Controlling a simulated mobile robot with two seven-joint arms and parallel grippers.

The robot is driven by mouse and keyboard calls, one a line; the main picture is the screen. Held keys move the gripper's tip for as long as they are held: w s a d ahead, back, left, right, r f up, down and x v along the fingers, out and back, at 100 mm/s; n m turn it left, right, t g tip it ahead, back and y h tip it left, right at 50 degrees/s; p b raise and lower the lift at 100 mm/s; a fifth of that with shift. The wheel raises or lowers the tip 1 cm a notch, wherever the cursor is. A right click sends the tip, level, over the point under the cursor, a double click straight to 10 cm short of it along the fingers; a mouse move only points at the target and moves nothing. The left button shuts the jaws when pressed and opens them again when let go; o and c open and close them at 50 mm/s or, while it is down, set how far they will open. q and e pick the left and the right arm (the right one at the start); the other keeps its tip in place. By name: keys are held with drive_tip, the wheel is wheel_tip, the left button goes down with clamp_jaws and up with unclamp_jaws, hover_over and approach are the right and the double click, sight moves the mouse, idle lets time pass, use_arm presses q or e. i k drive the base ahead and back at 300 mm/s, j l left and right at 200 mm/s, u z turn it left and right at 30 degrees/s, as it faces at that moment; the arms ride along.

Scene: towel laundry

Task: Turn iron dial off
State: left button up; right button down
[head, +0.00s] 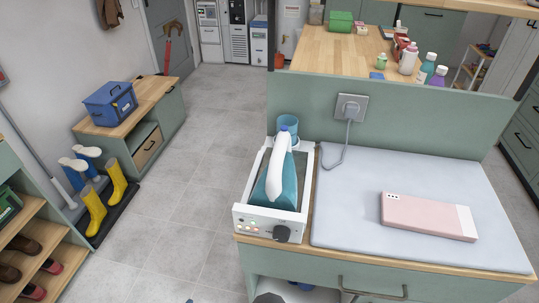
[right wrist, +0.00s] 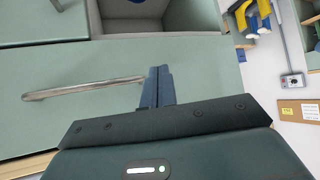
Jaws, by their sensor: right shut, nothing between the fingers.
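The teal and white iron (head: 275,179) rests in a white station (head: 305,182) on the left of the counter. The station's dark round dial (head: 282,233) is on its front face, beside small lit indicator dots. The dial's exact setting is too small to read. In the right wrist view, my right gripper (right wrist: 158,72) has its blue fingers together and empty, in front of the green cabinet front. It is apart from the dial, which that view does not show. My left gripper cannot be made out in the head view.
A grey ironing pad (head: 345,220) bears a pink folded item (head: 427,216). A cord runs from the wall socket (head: 351,107) towards the station. A metal drawer handle (right wrist: 85,88) lies left of my right fingers, with an open compartment (right wrist: 160,20) above.

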sight(281, 234)
drive_tip(key=k+l+u, duration=0.1)
drive_tip(key=k+l, duration=0.15)
drive_tip(key=l, duration=0.25)
drive_tip(key=k+l+u, duration=0.1)
drive_tip(key=k+l, duration=0.2)
drive_tip(key=l, duration=0.15)
drive_tip(key=k+l, duration=0.3)
drive_tip(key=l, duration=0.2)
drive_tip(key=u, duration=0.05)
